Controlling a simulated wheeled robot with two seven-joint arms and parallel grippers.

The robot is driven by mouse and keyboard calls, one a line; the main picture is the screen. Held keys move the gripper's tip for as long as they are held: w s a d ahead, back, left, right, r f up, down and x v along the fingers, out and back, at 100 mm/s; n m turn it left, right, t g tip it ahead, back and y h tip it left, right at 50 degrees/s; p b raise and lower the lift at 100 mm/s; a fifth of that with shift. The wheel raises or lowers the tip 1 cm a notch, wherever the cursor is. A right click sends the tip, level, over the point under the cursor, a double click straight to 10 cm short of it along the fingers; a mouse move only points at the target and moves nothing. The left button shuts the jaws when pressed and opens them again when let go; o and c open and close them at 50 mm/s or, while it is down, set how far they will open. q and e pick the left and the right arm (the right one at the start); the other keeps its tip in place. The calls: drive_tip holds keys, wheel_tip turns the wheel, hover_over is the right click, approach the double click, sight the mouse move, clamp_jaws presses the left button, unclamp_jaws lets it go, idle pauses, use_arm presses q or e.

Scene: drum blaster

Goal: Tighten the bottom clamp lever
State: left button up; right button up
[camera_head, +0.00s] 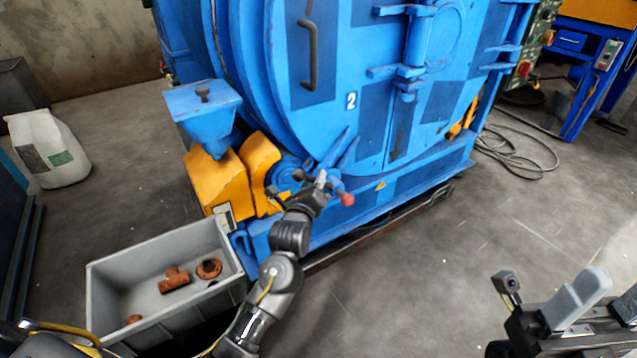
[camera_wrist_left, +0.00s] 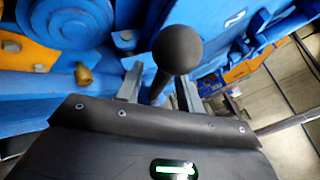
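The fingers stand apart with gaps beside the stem, and I see no clear contact. The lever's pivot is largely hidden. My right gripper (camera_head: 598,302) is open and empty at the lower right, far from the machine.
A grey bin (camera_head: 165,235) with rusty pipe fittings stands left of my left arm. Yellow brackets (camera_head: 215,182) and a blue hopper (camera_head: 205,115) stick out near the lever. A white sack (camera_head: 47,148) and a cable (camera_head: 520,155) lie on the floor.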

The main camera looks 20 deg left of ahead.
use_arm(q)
drive_tip(key=shift+w, duration=1.15)
clamp_jaws()
